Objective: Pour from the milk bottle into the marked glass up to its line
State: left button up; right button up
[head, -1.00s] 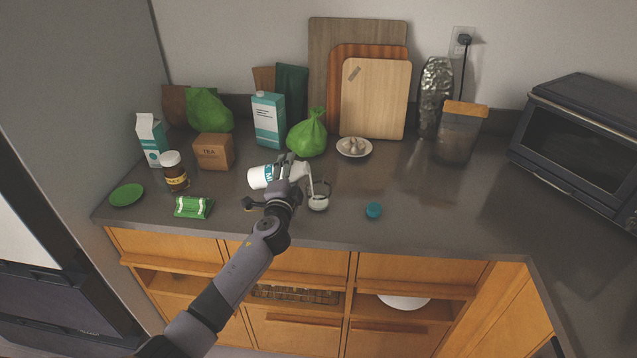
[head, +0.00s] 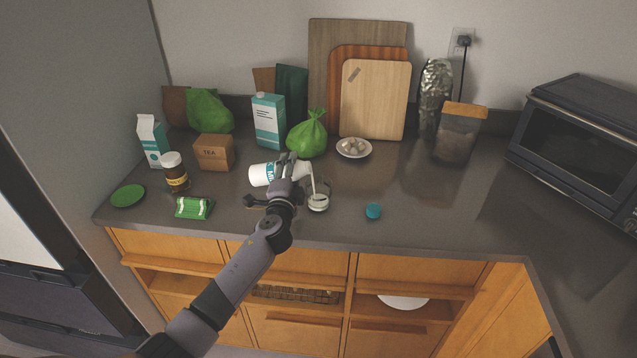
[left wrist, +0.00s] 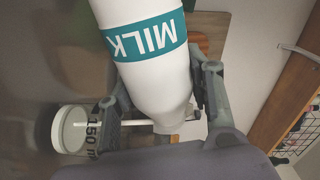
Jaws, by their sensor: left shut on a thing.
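The milk bottle (head: 262,175), white with a teal MILK band, lies tipped nearly on its side above the counter. My left gripper (head: 289,164) is shut on it; in the left wrist view the fingers (left wrist: 160,98) flank the bottle (left wrist: 150,62). A thin white stream (head: 313,184) falls from its mouth into the marked glass (head: 318,203), which stands upright just right of the gripper. The left wrist view shows the glass (left wrist: 72,130) with white milk inside and a 150 ml marking. I cannot tell the milk level against the line. My right gripper is out of view.
A teal cap (head: 373,211) lies right of the glass. A green packet (head: 194,207), brown jar (head: 175,173) and tea box (head: 214,152) stand left. A green bag (head: 308,135) and garlic bowl (head: 354,149) are behind. The counter's right front is clear.

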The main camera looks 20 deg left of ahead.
pick_arm(q)
jog(key=shift+w+d+r+m+p, duration=0.1)
jog(key=shift+d+r+m+p, duration=0.25)
jog(key=shift+r+m+p, duration=0.35)
dwell(1.3)
jog(key=shift+f+m, duration=0.1)
jog(key=shift+m, duration=0.2)
dwell(1.4)
